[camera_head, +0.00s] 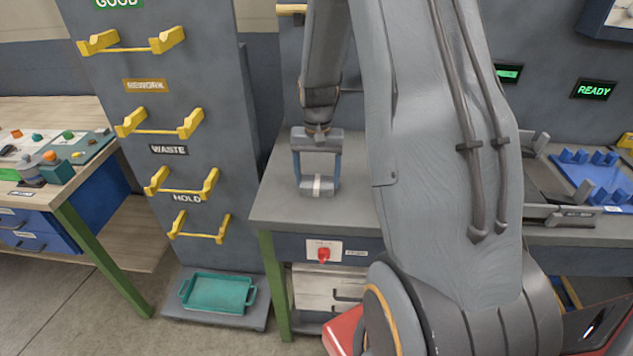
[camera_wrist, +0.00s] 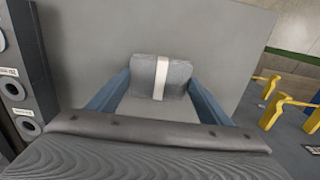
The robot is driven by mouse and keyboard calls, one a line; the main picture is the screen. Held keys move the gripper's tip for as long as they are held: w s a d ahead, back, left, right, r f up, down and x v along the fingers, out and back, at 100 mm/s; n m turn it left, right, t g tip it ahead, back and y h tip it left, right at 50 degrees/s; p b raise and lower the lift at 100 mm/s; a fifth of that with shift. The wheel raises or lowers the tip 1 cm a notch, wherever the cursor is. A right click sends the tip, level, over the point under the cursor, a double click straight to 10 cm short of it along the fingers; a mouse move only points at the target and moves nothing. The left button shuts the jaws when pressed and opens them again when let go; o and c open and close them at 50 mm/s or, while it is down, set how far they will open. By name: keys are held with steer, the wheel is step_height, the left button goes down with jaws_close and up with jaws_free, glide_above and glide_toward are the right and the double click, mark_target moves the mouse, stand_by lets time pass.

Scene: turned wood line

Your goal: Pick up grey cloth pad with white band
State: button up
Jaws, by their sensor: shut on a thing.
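The grey cloth pad with a white band (camera_head: 325,187) is at the left end of the grey workbench top (camera_head: 272,205). My gripper (camera_head: 318,182) points down at it, with a blue finger on each side of the pad. In the wrist view the pad (camera_wrist: 148,75) lies between the fingertips of my gripper (camera_wrist: 160,80), and the white band runs across its middle. The gripper is shut on the pad. I cannot tell whether the pad touches the bench top or is just above it.
A grey rack panel with yellow hooks (camera_head: 172,185) stands left of the bench, with a teal tray (camera_head: 218,292) at its foot. A blue fixture (camera_head: 592,175) lies on the bench at right. A wooden table (camera_head: 60,125) with small parts stands far left.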

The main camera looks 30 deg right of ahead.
mark_target(317, 181)
steer(key=shift+r, duration=0.1)
step_height(317, 181, up, 10)
steer(key=b, duration=0.3)
stand_by(0.3)
